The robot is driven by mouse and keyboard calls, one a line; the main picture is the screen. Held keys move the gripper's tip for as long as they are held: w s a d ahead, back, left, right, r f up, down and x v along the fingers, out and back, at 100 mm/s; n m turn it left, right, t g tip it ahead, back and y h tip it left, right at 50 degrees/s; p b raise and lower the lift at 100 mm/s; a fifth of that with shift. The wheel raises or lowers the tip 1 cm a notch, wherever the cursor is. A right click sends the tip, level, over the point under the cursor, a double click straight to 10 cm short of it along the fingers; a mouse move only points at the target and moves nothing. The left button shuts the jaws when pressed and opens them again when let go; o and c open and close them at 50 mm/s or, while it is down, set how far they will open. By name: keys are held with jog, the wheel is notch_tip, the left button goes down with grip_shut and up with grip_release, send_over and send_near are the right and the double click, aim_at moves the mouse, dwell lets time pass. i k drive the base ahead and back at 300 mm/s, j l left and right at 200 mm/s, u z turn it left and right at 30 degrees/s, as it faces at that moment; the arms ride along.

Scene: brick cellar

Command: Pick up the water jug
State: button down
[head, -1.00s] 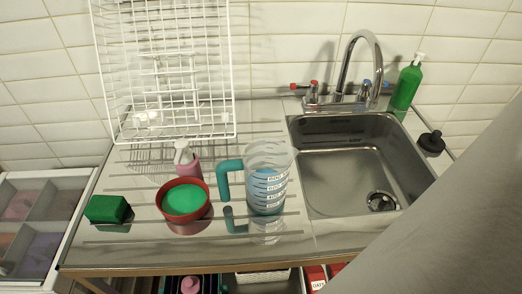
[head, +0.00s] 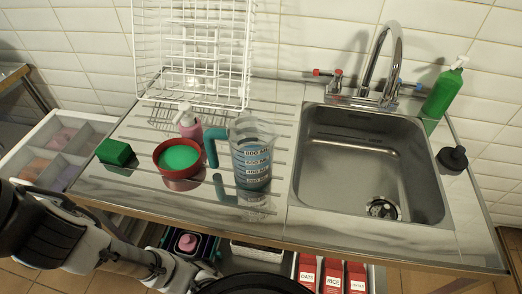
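The water jug (head: 251,158) is clear with dark measuring marks, bluish contents and a teal handle (head: 213,147) on its left side. It stands upright on the metal drainboard, left of the sink. My arm shows at the lower left of the head view, below and left of the jug, and is well apart from it. My gripper's fingers cannot be made out.
A red bowl with green inside (head: 178,158), a pink soap bottle (head: 188,124) and a green sponge (head: 115,152) stand left of the jug. A white wire rack (head: 190,50) is behind. The sink (head: 368,160) is empty. Red boxes (head: 332,274) sit below the counter.

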aim_at(252, 138)
jog(key=k+l+u, duration=0.1)
jog(key=l+u, duration=0.3)
jog(key=k+l+u, duration=0.1)
jog(key=u, duration=0.3)
jog(key=k+l+u, duration=0.15)
jog(key=l+u, duration=0.3)
jog(key=j, duration=0.1)
